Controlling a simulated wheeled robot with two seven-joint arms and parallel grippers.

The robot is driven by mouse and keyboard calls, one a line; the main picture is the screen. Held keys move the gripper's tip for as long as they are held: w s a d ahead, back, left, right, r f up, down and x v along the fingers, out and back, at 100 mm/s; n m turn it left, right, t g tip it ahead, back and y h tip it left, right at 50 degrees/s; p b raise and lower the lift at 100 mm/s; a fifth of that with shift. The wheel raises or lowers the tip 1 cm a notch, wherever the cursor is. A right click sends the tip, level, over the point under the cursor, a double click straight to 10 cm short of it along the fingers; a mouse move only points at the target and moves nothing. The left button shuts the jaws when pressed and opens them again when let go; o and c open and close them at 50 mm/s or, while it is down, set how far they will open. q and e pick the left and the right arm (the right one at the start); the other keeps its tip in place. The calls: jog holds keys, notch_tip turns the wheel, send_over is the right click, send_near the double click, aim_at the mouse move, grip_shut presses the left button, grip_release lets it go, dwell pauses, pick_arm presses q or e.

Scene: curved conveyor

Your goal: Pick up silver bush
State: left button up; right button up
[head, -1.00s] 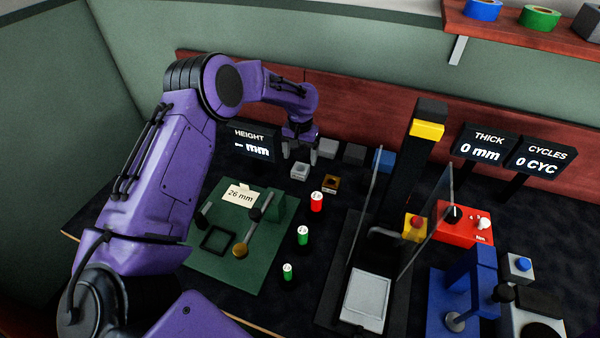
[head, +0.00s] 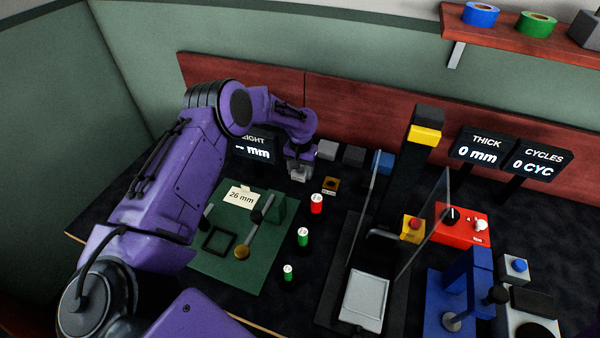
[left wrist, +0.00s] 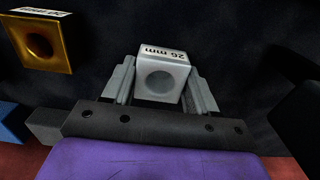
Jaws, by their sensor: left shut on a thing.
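The silver bush (left wrist: 161,78) is a small silver block with a round hole and a "26 mm" label, seen in the left wrist view between my fingers. My left gripper (head: 299,175) is shut on it, with one finger on each side. In the head view the silver bush (head: 299,174) shows low at the fingertips, partly covered by the gripper. I cannot tell whether it still touches the table. My right gripper is not in view.
A bronze bush (head: 331,184) sits close to the right, also in the left wrist view (left wrist: 40,43). Grey blocks (head: 353,155) and a blue block (head: 383,161) stand behind. A green fixture (head: 215,263) with a "26 mm" card lies in front. Red and green cylinders (head: 316,204) stand nearby.

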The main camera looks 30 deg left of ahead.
pick_arm(q)
notch_tip(320, 180, up, 18)
jog(key=b, duration=0.1)
dwell(0.4)
